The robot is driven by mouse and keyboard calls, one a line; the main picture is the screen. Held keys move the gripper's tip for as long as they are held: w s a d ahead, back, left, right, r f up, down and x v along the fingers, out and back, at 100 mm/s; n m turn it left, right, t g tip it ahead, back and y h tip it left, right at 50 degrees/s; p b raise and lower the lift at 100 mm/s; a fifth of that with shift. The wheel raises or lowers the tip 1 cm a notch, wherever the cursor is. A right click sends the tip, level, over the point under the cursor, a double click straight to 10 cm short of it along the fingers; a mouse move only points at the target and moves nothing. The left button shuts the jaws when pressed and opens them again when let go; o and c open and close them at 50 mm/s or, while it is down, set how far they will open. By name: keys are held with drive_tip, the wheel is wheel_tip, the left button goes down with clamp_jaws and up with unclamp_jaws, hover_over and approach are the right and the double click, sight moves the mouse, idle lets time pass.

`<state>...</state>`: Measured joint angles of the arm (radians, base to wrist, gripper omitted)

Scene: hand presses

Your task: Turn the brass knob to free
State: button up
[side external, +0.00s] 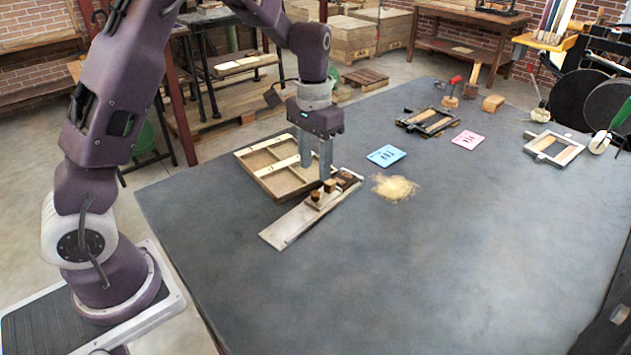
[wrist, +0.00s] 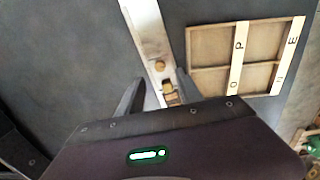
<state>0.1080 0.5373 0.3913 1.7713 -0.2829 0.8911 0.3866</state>
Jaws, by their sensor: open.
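A long pale metal bar (side external: 298,222) lies on the dark table and carries small brass and brown fittings. In the wrist view the bar (wrist: 146,30) runs down between my fingers. One rounded brass fitting (wrist: 160,66) sits between the fingertips, and a second brass fitting (wrist: 168,88) sits just below it. I cannot tell which of them is the task's knob. My gripper (side external: 316,181) points down close above the fittings, its fingers apart and empty; the fingers (wrist: 160,79) show on either side of the bar. The lower end of the bar is partly hidden by my gripper.
A shallow wooden tray (wrist: 211,86) with lettered strips lies beside the bar. A blue card (side external: 386,155), a pink card (side external: 468,140), a heap of shavings (side external: 395,188) and a dark metal frame (side external: 428,121) lie farther off. The front right of the table is clear.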

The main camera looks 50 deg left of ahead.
sight(316, 193)
wheel_tip(316, 193, down, 7)
drive_tip(key=shift+r, duration=0.2)
drive_tip(key=shift+c, duration=0.3)
